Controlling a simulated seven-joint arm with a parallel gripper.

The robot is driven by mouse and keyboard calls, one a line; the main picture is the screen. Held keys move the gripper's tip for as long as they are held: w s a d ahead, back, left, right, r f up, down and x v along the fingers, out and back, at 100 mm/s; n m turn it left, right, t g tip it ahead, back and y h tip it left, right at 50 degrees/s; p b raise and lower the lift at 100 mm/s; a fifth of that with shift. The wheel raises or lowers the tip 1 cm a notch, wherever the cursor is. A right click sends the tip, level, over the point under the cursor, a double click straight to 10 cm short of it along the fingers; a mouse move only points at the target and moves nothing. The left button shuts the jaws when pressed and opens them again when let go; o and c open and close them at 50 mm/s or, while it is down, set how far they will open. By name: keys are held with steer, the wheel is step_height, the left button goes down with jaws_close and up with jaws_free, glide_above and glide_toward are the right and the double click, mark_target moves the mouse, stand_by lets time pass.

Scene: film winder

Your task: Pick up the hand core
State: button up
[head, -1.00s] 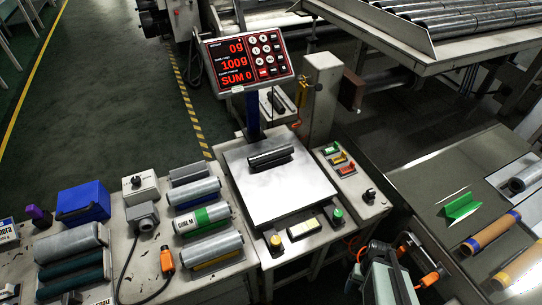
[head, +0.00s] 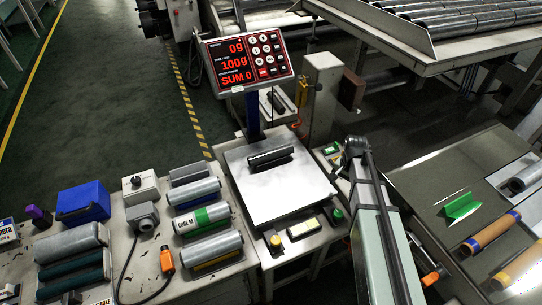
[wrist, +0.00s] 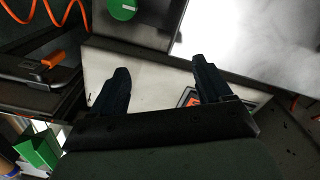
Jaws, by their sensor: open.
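No core in view is marked as the hand core, so I cannot tell which one it is. A dark cylindrical core (head: 270,158) lies on the steel scale plate (head: 285,195) in the head view. Several film rolls, one with a green band (head: 203,219), lie on the left bench. Two brown cores (head: 491,232) lie on the right table. My gripper (head: 357,150) is right of the scale plate, over the switch panel. In the wrist view my gripper (wrist: 160,82) has its dark fingers apart with nothing between them. No core shows between or near them.
The scale display (head: 249,61) reads 0g and stands behind the plate on a post. A green button (head: 337,215) is at the plate's front right corner. A green angled bracket (head: 461,206) lies on the right table. A roller rack (head: 440,20) is at the back right.

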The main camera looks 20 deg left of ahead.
steer(key=w+a+r+m, duration=0.1)
steer(key=w+a+r, duration=0.2)
steer(key=a, duration=0.4)
steer(key=w+a+r+m, duration=0.1)
steer(key=w+a+r, duration=0.15)
steer(key=a, duration=0.45)
steer(key=m, duration=0.3)
glide_toward(271, 151)
step_height(271, 151, down, 10)
steer(key=shift+s+r, duration=0.15)
steer(key=shift+r, duration=0.05)
steer(key=shift+c, duration=0.4)
steer(key=c, duration=1.2)
